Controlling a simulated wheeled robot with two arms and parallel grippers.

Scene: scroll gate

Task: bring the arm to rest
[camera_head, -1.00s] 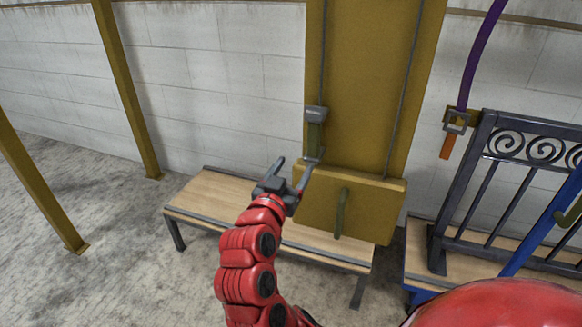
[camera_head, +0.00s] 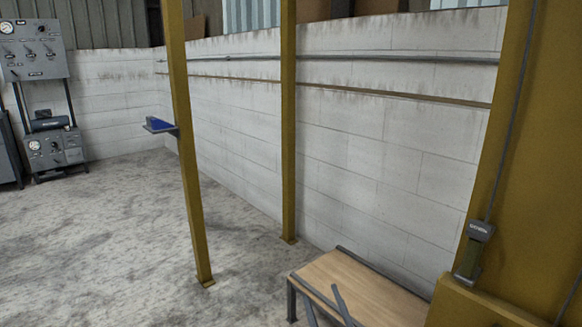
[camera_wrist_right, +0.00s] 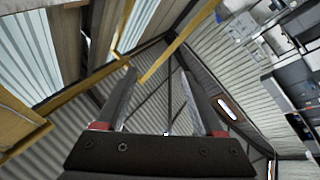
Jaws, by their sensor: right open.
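My right gripper (camera_head: 321,291) shows only as two dark fingertips at the bottom edge of the head view, in front of the wooden bench (camera_head: 375,294). In the right wrist view the gripper (camera_wrist_right: 157,72) is open, its two fingers wide apart with nothing between them. That view looks up toward the roof and upper walls. The rest of the right arm is below the head view's frame. My left gripper is in neither view.
A yellow panel with a small grey lever box (camera_head: 480,231) stands at the right. Two yellow posts (camera_head: 188,160) (camera_head: 288,130) rise left of the bench; the nearer one bears a small blue-topped shelf (camera_head: 158,125). Grey gauge cabinets (camera_head: 35,50) stand far left. The floor between is clear.

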